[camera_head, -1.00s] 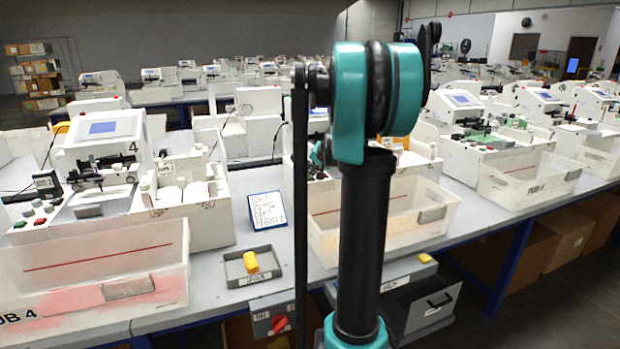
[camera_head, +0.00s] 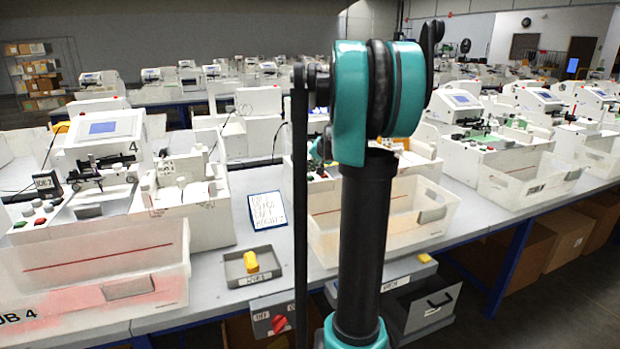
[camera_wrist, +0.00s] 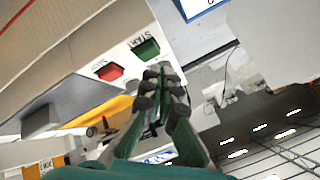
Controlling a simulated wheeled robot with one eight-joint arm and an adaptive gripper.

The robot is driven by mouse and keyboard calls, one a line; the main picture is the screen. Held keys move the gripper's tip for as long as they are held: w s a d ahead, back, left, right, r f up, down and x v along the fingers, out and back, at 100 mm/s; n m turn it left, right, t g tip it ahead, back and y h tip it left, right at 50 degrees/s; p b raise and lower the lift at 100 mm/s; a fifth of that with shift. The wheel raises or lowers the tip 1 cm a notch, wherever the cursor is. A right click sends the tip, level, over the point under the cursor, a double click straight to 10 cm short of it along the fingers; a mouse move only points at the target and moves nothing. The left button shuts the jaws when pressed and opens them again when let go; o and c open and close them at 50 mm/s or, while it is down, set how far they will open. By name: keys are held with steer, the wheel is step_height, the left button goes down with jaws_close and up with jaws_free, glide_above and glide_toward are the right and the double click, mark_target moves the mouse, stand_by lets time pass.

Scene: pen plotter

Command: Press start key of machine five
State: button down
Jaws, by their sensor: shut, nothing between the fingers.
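The green start key (camera_wrist: 147,50), beside a label reading START, shows in the wrist view on a white machine panel. A red key (camera_wrist: 110,72) with its own label sits to its left in that view. My gripper (camera_wrist: 160,78) is shut and empty, its fingertips just below the green key in the picture. I cannot tell whether they touch the panel. In the head view, a white machine (camera_head: 424,166) stands behind my arm, which hides most of it, including its number and keys.
The machine marked 4 (camera_head: 104,128) stands at the left, with a clear tub (camera_head: 95,262) in front. Another tub (camera_head: 385,225) stands before the machine behind my arm. A grey tray (camera_head: 238,272) holding a yellow object and a handwritten card (camera_head: 268,210) occupy the table between them.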

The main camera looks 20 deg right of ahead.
mark_target(311, 177)
steer(key=shift+r, duration=2.5)
steer(key=s+a+f, duration=0.2)
steer(key=s, duration=0.1)
steer(key=s+a+f+n+g, duration=0.1)
steer(key=s+a+f, duration=0.1)
steer(key=s+a, duration=0.1)
steer(key=s+a+f+n, duration=0.1)
steer(key=s+a+f, duration=0.1)
steer(key=f, duration=0.1)
steer(key=shift+s+a+g, duration=0.25)
steer(key=shift+s+g, duration=0.05)
steer(key=shift+s, duration=0.1)
steer(key=s+a+f+n+g, duration=0.1)
steer(key=s+a+f, duration=0.1)
steer(key=s+f, duration=0.4)
steer(key=s+a+f+n+g, duration=0.1)
steer(key=s+f, duration=0.5)
steer(key=s, duration=0.7)
steer(key=s+a+f+n+g+h, duration=0.1)
steer(key=s+a+f+n, duration=0.2)
steer(key=s, duration=0.6)
step_height(311, 177, down, 3)
steer(key=shift+s+a+f, duration=0.15)
steer(key=shift+s+a, duration=0.05)
steer(key=shift+a, duration=0.8)
